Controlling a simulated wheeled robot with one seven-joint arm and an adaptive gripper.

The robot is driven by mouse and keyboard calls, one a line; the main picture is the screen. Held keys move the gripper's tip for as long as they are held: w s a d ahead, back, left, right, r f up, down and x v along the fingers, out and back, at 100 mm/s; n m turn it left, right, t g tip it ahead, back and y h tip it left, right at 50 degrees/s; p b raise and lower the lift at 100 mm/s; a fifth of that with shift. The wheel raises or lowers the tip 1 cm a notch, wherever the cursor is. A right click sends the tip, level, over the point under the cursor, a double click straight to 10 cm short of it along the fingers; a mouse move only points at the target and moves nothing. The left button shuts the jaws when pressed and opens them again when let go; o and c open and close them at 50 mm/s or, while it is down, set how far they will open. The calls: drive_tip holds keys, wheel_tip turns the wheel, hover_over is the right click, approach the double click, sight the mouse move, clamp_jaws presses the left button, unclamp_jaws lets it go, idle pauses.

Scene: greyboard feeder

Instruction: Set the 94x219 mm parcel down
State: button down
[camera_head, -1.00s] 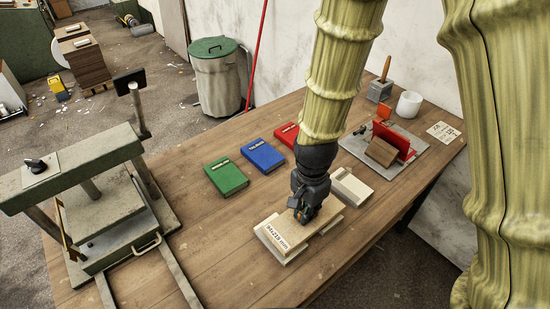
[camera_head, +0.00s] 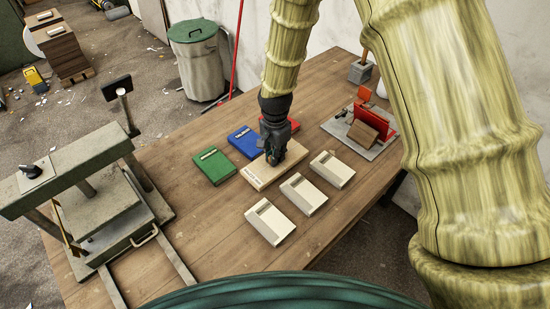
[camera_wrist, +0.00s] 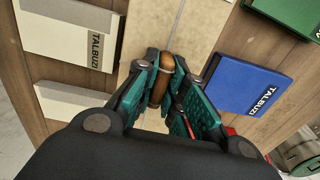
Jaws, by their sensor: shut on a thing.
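The tan flat parcel (camera_head: 257,178) lies level between the row of coloured boxes and the row of white boxes in the head view. A printed label is at its near left end. My gripper (camera_head: 273,160) is above its middle, shut on a brown rounded grip piece (camera_wrist: 161,82) that stands on the parcel in the wrist view. The parcel's pale top (camera_wrist: 180,25) shows beyond the fingers. My gripper hides part of its middle. I cannot tell whether its underside touches the wooden table (camera_head: 190,222).
Green (camera_head: 213,167), blue (camera_head: 244,141) and red (camera_head: 293,125) boxes lie behind the parcel. White boxes (camera_head: 270,224), (camera_head: 303,195), (camera_head: 332,170) lie in front. A press (camera_head: 95,205) stands left. A grey tray (camera_head: 345,131) with a red holder is right. Bare table lies at front left.

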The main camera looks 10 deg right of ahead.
drive_tip(key=shift+f+p, duration=1)
drive_tip(key=shift+f, duration=0.7)
drive_tip(key=shift+f, duration=0.1)
drive_tip(key=c, duration=1.5)
unclamp_jaws()
